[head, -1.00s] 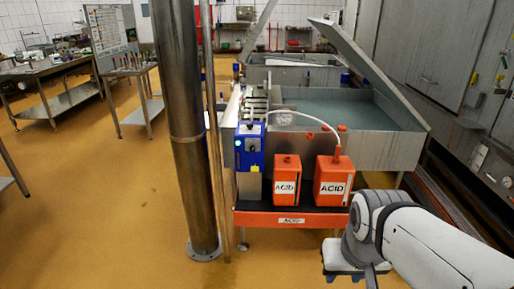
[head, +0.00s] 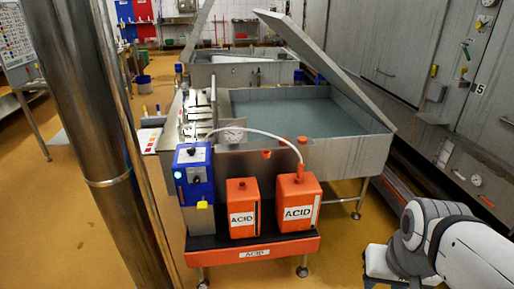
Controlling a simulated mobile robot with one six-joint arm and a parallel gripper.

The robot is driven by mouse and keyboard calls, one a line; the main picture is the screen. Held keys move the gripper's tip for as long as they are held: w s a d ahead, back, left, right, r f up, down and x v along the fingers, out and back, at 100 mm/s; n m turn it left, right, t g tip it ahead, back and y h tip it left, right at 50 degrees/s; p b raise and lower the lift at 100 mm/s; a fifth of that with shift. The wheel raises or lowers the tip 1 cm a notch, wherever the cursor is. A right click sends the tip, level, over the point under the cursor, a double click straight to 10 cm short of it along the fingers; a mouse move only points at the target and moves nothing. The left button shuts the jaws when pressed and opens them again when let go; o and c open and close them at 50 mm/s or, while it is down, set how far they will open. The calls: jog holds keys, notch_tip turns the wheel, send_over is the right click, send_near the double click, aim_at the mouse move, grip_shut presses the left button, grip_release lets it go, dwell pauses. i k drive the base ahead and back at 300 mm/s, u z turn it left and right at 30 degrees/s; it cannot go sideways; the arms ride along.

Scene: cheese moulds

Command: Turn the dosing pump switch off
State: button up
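The knob's exact setting is too small to tell. A yellow tag or part (head: 203,205) shows at the pump's lower edge. A white hose arcs from the pump to the right orange acid canister (head: 298,200). My arm shows at the lower right, well apart from the pump. My gripper's fingers cannot be made out.
The pump and a second acid canister (head: 242,208) stand at a red-fronted stand (head: 253,254). A steel pillar (head: 92,120) rises on the left. A steel vat (head: 340,157) is behind. Yellow floor (head: 110,262) is open in front.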

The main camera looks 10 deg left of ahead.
aim_at(197, 180)
jog(key=u, duration=0.05)
jog(key=i, duration=1.3)
jog(key=u, duration=0.8)
jog(key=k, duration=0.65)
jog(key=u, duration=0.2)
jog(key=i, duration=0.7)
jog(key=z, duration=0.15)
